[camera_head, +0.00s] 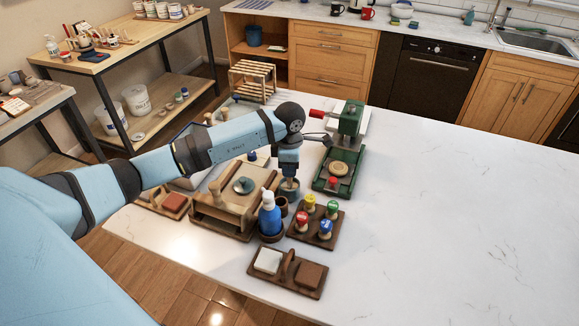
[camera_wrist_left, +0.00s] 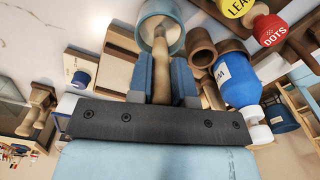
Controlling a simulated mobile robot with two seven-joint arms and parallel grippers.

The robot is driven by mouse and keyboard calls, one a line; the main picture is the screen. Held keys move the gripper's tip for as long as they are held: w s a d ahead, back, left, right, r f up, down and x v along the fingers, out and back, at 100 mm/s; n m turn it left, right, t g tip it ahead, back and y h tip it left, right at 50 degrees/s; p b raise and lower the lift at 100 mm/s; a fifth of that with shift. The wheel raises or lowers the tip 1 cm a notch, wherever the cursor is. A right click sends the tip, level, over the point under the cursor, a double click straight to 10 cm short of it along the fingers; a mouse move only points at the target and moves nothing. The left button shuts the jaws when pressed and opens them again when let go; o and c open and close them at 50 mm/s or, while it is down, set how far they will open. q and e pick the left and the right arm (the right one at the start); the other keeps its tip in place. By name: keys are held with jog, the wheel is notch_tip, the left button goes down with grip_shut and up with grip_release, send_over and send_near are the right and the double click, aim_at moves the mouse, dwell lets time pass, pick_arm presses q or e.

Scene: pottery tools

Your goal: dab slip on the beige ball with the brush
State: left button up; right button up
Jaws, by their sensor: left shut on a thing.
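My left gripper (camera_head: 288,172) points down over a small blue jar (camera_head: 289,188) near the middle of the table. In the left wrist view the fingers (camera_wrist_left: 162,82) are shut on a wooden-handled brush (camera_wrist_left: 166,42). The brush's far end reaches into the mouth of the blue jar (camera_wrist_left: 147,12), so its tip is hidden. A round beige piece (camera_head: 338,169) lies on the green press to the right; I cannot tell whether it is a ball. No other beige ball can be made out. My right gripper is not in view.
A blue bottle (camera_head: 269,214) and a brown cup stand close to the jar. A stamp rack (camera_head: 332,228) is at right front, a wooden box (camera_head: 222,216) at left. The green press (camera_head: 347,131) stands behind right. The table's right side is clear.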

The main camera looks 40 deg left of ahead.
pick_arm(q)
jog(key=shift+r, duration=0.15)
jog(key=shift+r+p, duration=1.6)
jog(key=shift+r, duration=1.8)
